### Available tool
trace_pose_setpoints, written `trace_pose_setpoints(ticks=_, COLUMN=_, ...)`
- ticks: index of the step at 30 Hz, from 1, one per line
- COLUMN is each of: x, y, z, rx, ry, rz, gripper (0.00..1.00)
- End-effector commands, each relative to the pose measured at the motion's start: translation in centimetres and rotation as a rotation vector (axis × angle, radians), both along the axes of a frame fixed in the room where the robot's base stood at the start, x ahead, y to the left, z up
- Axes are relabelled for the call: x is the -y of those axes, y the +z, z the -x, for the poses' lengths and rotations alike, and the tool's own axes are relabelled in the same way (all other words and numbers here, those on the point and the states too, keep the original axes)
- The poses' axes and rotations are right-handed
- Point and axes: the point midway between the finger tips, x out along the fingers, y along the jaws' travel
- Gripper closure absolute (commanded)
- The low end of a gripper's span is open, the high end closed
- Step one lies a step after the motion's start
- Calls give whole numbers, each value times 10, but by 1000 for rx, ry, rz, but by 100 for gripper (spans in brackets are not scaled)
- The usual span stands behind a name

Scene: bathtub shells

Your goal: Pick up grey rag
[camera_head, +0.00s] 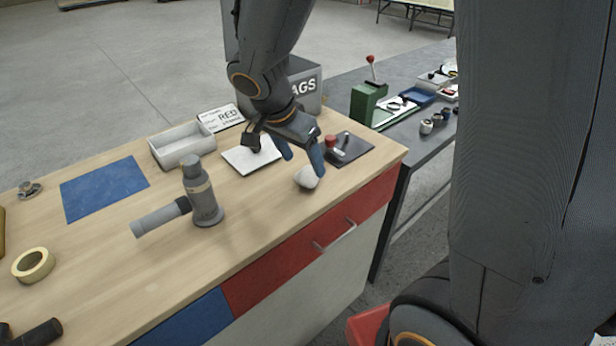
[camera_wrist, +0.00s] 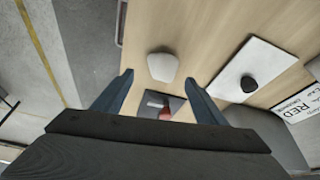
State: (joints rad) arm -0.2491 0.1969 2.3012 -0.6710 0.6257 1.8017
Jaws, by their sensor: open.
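The grey rag (camera_head: 306,178) is a small, pale, rounded lump on the wooden workbench near its right front edge. It also shows in the wrist view (camera_wrist: 163,66), beyond the fingertips and between their lines. My gripper (camera_head: 302,164) has blue fingers and hangs just above and behind the rag in the head view. In the wrist view the two fingers (camera_wrist: 160,80) are spread wide with nothing between them. The fingers partly overlap the rag in the head view, and I cannot tell whether they touch it.
A white plate (camera_head: 240,160) with a dark knob and a black plate (camera_head: 362,149) with a red-topped part lie close by. A grey cylindrical tool (camera_head: 203,195), a tray (camera_head: 170,152), a blue mat (camera_head: 100,190) and a tape roll (camera_head: 33,264) are leftward. The bench front is clear.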

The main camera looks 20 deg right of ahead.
Motion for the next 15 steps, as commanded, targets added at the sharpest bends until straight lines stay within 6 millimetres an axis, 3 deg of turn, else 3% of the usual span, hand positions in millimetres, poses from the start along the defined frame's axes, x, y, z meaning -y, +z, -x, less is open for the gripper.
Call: trace_pose_setpoints(ticks=15, x=15, y=-44, z=-13, rx=-2, ry=1, rz=0, gripper=34)
